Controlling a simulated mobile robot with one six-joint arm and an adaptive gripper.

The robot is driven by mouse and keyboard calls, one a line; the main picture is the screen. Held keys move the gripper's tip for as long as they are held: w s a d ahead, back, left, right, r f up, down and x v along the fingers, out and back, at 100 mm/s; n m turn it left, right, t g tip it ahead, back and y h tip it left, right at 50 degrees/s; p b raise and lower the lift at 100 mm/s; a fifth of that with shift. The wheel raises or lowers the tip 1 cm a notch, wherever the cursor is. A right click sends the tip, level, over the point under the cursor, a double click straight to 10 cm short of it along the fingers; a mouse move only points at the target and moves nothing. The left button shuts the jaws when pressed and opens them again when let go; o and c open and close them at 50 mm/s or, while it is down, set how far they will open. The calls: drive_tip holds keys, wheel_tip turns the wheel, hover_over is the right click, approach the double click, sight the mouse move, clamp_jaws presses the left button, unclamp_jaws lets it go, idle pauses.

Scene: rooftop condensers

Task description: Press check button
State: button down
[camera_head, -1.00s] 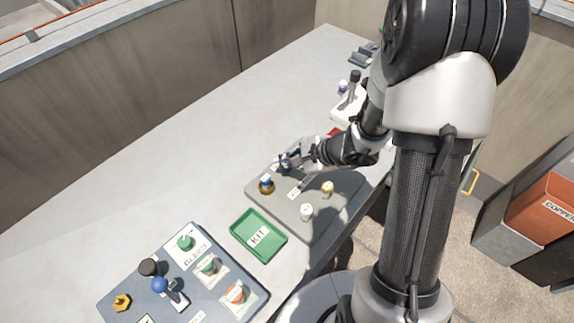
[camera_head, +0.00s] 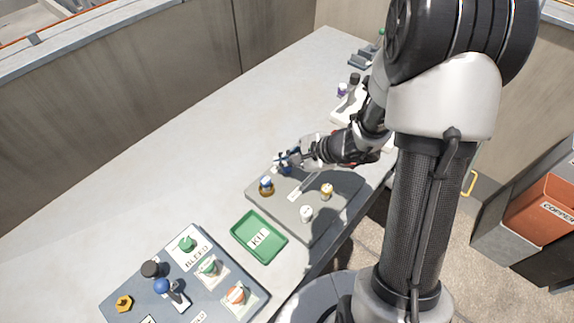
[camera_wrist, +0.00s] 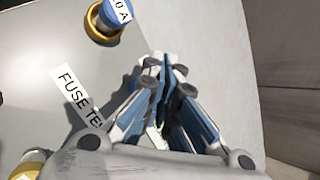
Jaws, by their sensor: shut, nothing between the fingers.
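My gripper (camera_head: 286,161) is shut and empty over the far edge of the grey fuse test panel (camera_head: 330,212). In the wrist view its closed blue-and-grey fingers (camera_wrist: 165,68) point past the panel edge, over pale bench top. I cannot make out a check button; the fingers hide part of the panel, and a small pale patch shows between them. A white "FUSE TE…" label (camera_wrist: 74,95) lies left of the fingers. A blue-topped fuse in an orange ring (camera_wrist: 108,20) stands beyond it, marked "0 A" where it shows. I cannot tell whether the fingertips touch anything.
A white-topped post (camera_head: 306,213) and a yellow-topped post (camera_head: 326,191) stand on the panel. A green KIT tray (camera_head: 240,238) and a BLEED valve board (camera_head: 215,290) lie nearer. The bench (camera_head: 190,150) left of the panel is clear.

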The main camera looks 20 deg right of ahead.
sight(285, 171)
wheel_tip(285, 171, up, 5)
drive_tip(key=p, duration=0.3)
idle(0.4)
idle(0.7)
drive_tip(key=s+a+r+n+g, duration=0.3)
drive_tip(key=s+a+r+n, duration=0.4)
drive_tip(key=s+r+n, duration=0.4)
drive_tip(key=s+d+r+n+h, duration=0.3)
drive_tip(key=s+r, duration=0.1)
drive_tip(key=s, duration=0.2)
drive_tip(key=s+d+r+n+t+h, duration=0.1)
drive_tip(key=s+d+r+n+h, duration=0.2)
drive_tip(key=s, duration=0.4)
drive_tip(key=shift+d+r+n+h, duration=0.3)
drive_tip(key=shift+d+r+n, duration=0.2)
drive_tip(key=shift+d, duration=0.3)
